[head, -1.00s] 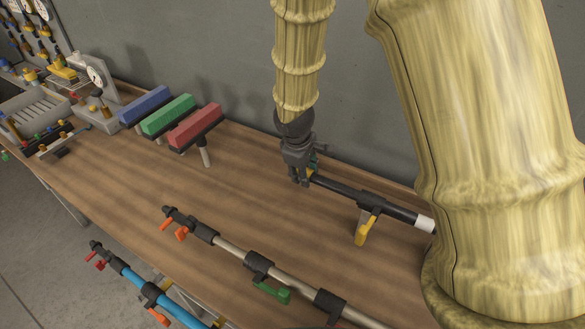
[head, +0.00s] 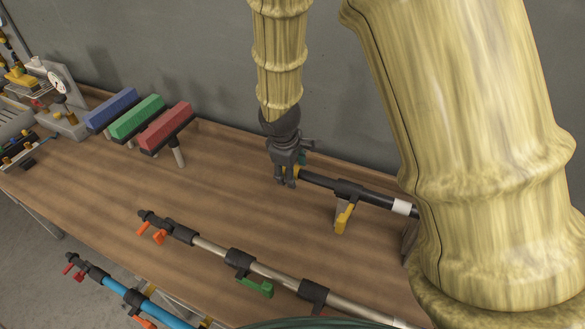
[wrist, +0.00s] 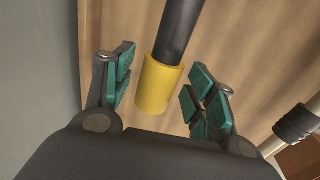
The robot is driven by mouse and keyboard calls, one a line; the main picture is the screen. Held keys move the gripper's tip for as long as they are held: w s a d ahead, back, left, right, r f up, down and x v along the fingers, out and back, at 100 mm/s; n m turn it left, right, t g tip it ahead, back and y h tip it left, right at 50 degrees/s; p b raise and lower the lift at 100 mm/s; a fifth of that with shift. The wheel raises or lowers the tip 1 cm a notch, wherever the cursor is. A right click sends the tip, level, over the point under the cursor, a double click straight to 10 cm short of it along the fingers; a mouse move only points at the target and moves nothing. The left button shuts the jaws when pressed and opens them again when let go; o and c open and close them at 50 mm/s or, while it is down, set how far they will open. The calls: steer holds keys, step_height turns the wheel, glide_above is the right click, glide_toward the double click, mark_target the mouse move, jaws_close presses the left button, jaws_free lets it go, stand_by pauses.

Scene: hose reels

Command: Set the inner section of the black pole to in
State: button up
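The black pole (head: 321,181) lies along the back of the bench, held up on a stand with a yellow lever (head: 344,218). A white band (head: 402,208) shows toward its right end, and my arm hides the part beyond. Its left end has a yellow tip, and the wrist view shows this yellow tip (wrist: 158,87) on the thin black inner section (wrist: 180,32). My gripper (head: 287,181) is at this left end, pointing down. In the wrist view my gripper (wrist: 162,95) is open, with green pads on both sides of the yellow tip and gaps on each side.
A silver pole (head: 210,249) with orange and green levers lies in front, and a blue pole (head: 112,285) is nearer still. Blue, green (head: 137,117) and red blocks on stands are at the back left. The wall (head: 200,50) is close behind. Bare bench lies left of my gripper.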

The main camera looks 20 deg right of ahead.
steer(key=v, duration=1.2)
steer(key=shift+w, duration=0.1)
stand_by(0.4)
